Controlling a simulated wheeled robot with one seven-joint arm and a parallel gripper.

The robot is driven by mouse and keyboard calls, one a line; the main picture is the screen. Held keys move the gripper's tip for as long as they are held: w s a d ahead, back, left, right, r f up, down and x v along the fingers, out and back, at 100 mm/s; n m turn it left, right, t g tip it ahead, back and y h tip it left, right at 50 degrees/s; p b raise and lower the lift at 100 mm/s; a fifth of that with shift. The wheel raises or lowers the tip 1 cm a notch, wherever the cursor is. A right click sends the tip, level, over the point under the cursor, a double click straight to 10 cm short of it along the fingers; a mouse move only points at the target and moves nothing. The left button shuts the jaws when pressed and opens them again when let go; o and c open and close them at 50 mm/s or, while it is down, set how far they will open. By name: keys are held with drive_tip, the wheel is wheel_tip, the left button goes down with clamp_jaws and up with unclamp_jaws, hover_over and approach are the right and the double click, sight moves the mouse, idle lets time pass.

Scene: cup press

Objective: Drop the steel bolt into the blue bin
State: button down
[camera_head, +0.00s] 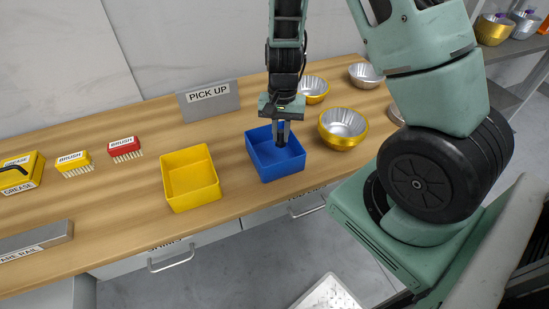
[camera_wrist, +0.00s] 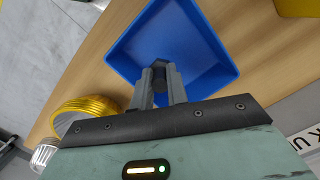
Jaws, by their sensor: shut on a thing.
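The blue bin (camera_head: 258,164) stands on the wooden counter, open at the top. It also shows below my gripper in the wrist view (camera_wrist: 205,75). My gripper (camera_head: 281,142) points down over the bin, with its fingertips at or just inside the opening; the exact height is hard to tell. In the wrist view my gripper (camera_wrist: 160,80) is shut on the steel bolt (camera_wrist: 160,65), whose dark head shows between the fingertips. The rest of the bolt is hidden by the fingers. The bolt is hard to make out in the head view.
A yellow bin (camera_head: 190,182) stands left of the blue bin. A gold cup (camera_head: 342,129) stands close on the right, with more cups behind. A PICK UP sign (camera_head: 208,99) stands behind. Brushes (camera_head: 124,148) lie farther left. The counter between the bins is clear.

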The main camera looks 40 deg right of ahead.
drive_tip(key=c, duration=1.3)
unclamp_jaws()
wheel_tip(320, 180, up, 17)
drive_tip(key=w+d, duration=0.1)
drive_tip(key=shift+w+d, duration=0.25)
drive_tip(key=shift+d, duration=0.05)
drive_tip(key=shift+r, duration=0.1)
drive_tip(key=s+a+n, duration=0.3)
drive_tip(key=a+n, duration=0.1)
drive_tip(key=a, duration=0.3)
drive_tip(key=s+a+n, duration=0.3)
drive_tip(key=a, duration=0.5)
drive_tip(key=s+a+n+t, duration=0.1)
drive_tip(key=s+a+n, duration=0.8)
drive_tip(key=s, duration=0.4)
drive_tip(key=shift+r+n, duration=0.3)
drive_tip(key=shift+n, duration=0.2)
